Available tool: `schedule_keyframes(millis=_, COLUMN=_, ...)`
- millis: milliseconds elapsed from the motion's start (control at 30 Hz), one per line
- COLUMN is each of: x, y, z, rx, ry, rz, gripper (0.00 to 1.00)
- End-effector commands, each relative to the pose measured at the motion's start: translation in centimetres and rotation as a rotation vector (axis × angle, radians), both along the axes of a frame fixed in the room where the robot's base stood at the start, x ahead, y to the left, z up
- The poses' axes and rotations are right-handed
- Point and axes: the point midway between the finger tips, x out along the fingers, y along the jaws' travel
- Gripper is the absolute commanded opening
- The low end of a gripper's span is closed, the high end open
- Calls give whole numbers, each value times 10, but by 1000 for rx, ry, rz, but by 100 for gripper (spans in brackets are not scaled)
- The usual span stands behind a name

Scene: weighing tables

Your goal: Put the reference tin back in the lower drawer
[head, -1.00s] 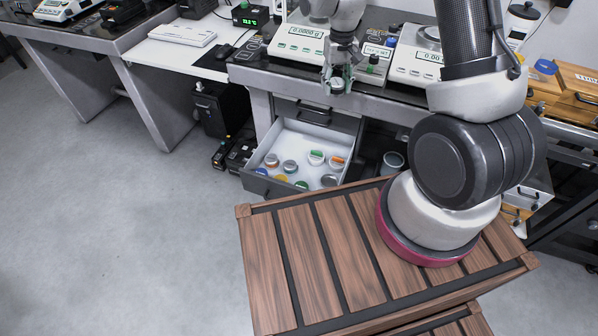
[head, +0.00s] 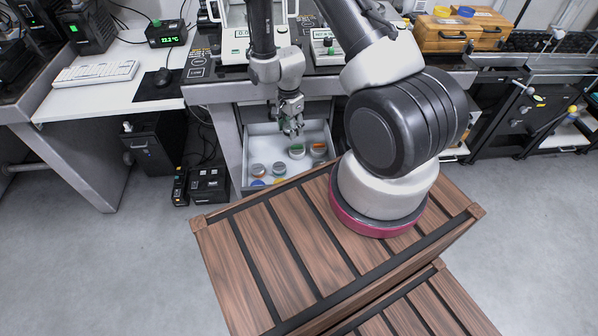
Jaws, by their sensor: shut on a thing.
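My gripper (head: 291,123) points down over the open lower drawer (head: 237,170). Its jaws are shut on a small tin, which the fingers largely hide; the tin's label and exact height above the drawer floor cannot be told. The drawer is pale inside and holds several small round tins. A green-topped tin (head: 297,149) and an orange-topped tin (head: 318,148) stand at the right. The near part of the drawer is hidden by my wooden-slatted base.
The bench above the drawer carries balances, one with a display (head: 327,45). A keyboard (head: 96,73) and mouse (head: 162,77) lie on the white table at left. Black boxes (head: 209,184) stand on the floor left of the drawer. Wooden cases (head: 447,35) sit at back right.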

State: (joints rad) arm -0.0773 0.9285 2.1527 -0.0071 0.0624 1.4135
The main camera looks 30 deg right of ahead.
Motion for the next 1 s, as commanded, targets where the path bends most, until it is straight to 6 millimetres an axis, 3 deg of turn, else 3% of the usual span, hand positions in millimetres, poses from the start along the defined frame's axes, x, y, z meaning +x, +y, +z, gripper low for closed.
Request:
schedule_keyframes(millis=100, x=-22, y=-8, z=-37, rx=-2, ry=8, rz=-292, gripper=16)
schedule_keyframes(millis=300, x=-41, y=-14, z=-67, rx=0, ry=2, rz=-584, gripper=16)
schedule_keyframes(millis=600, x=-44, y=-15, z=-119, rx=0, ry=2, rz=-641, gripper=16)
schedule_keyframes(millis=1000, x=-44, y=-15, z=-169, rx=0, ry=1, rz=-639, gripper=16)
